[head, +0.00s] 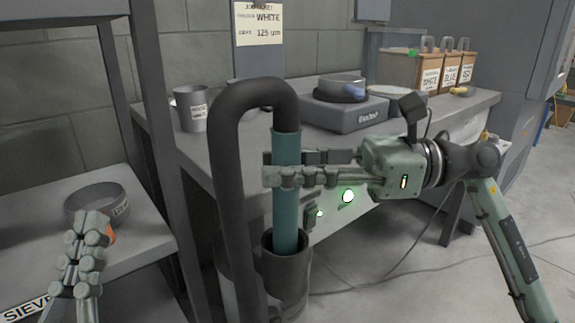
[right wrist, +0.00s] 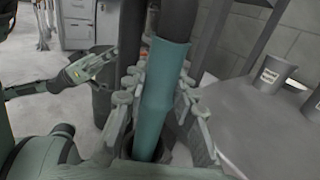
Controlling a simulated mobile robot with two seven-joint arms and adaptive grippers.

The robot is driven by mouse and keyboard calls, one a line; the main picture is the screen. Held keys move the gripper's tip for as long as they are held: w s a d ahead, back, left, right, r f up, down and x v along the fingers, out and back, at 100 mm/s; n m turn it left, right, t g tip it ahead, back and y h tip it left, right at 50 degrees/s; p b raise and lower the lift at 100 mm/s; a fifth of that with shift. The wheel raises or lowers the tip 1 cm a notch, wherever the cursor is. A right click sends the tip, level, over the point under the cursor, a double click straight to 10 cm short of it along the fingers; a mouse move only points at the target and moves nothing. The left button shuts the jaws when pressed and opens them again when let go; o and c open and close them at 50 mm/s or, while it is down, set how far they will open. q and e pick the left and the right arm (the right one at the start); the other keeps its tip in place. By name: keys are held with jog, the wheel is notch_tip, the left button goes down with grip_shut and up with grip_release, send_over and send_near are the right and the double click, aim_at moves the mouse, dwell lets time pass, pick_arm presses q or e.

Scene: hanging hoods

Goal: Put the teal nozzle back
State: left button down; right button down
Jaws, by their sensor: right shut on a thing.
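The teal nozzle (head: 286,205) stands upright at the end of a thick dark hose (head: 232,140) that loops over its top. Its lower end goes into the mouth of a dark cup-shaped holder (head: 286,270); how deep it sits is hidden. My right gripper (head: 275,170) reaches in from the right and is shut on the nozzle's upper part. In the right wrist view its fingers lie on both sides of the nozzle (right wrist: 160,95). My left gripper (head: 97,232) is at the lower left, apart from the nozzle, in front of a grey sieve ring (head: 97,198); its finger gap is unclear.
A grey workbench (head: 225,160) behind carries a grey bucket (head: 190,108), a scale-like unit (head: 345,115) and labelled boxes (head: 430,72). A dark post (head: 160,130) stands between the left shelf and the bench. Cables lie on the floor at right.

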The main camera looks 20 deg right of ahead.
jog(key=c, duration=1.1)
grip_release()
jog(key=shift+c, duration=0.2)
jog(key=v, duration=1.2)
